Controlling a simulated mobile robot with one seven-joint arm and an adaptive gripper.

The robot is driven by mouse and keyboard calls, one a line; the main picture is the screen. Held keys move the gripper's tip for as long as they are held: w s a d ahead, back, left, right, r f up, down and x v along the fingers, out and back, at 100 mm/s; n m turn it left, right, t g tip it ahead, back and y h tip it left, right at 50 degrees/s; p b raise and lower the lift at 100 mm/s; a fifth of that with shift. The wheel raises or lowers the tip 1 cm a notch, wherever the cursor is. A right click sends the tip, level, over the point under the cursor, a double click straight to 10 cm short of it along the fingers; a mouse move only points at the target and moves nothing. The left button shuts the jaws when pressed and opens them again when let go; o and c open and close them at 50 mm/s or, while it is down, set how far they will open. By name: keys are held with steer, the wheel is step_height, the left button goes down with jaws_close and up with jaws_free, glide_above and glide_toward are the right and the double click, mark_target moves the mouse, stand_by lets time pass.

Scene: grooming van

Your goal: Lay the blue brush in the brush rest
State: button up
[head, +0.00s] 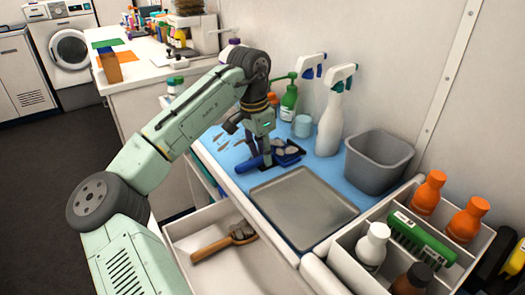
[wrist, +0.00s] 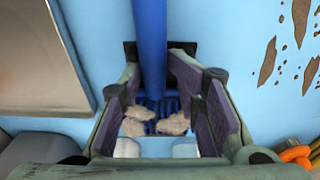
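The blue brush (head: 250,164) is low over the blue mat beside the grey tray in the head view. Its handle (wrist: 150,35) points to the top of the wrist view, and its head (wrist: 155,112) carries pale tufts of fur.
The grey tray (head: 300,207) is empty. A grey bin (head: 378,165), a white spray bottle (head: 331,125) and a green bottle (head: 289,104) stand behind. A white caddy (head: 340,258) holds bottles. An open drawer (head: 180,232) below holds a brown-handled brush (head: 212,246).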

steer(key=shift+o, duration=0.4)
steer(key=shift+r, duration=0.1)
steer(key=shift+r, duration=0.45)
step_height(320, 180, up, 12)
steer(key=a, duration=0.1)
steer(key=shift+s+a, duration=0.2)
steer(key=shift+s, duration=0.25)
steer(key=shift+r, duration=0.1)
